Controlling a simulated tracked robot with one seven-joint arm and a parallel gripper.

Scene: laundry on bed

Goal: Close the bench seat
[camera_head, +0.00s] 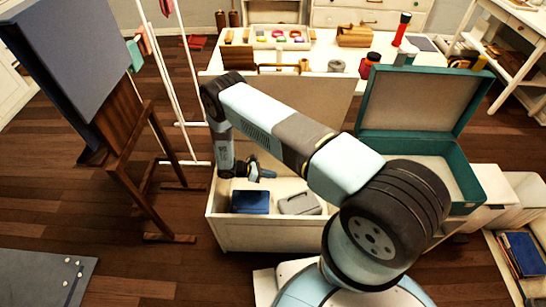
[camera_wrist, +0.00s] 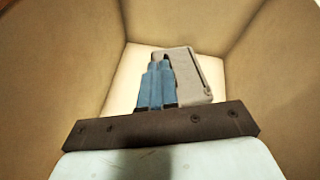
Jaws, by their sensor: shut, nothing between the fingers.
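The white bench (camera_head: 262,237) stands in the middle of the head view, with its storage compartment open at the top. Its seat (camera_head: 285,98) is raised, standing up as a pale panel along the back edge, partly behind my arm. My gripper (camera_head: 268,175) is at the compartment's left part, near the back and above the things in it. Its blue fingers (camera_wrist: 156,82) are shut and empty in the wrist view, pointing down between the compartment walls (camera_wrist: 70,70). They do not visibly touch the seat.
A blue box (camera_head: 250,202) and a grey case (camera_head: 299,204) lie inside the compartment; the grey case (camera_wrist: 193,75) also shows beside my fingers. An open teal case (camera_head: 462,172) stands on the right. A wooden easel (camera_head: 135,165) stands left. A cluttered table (camera_head: 325,48) is behind.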

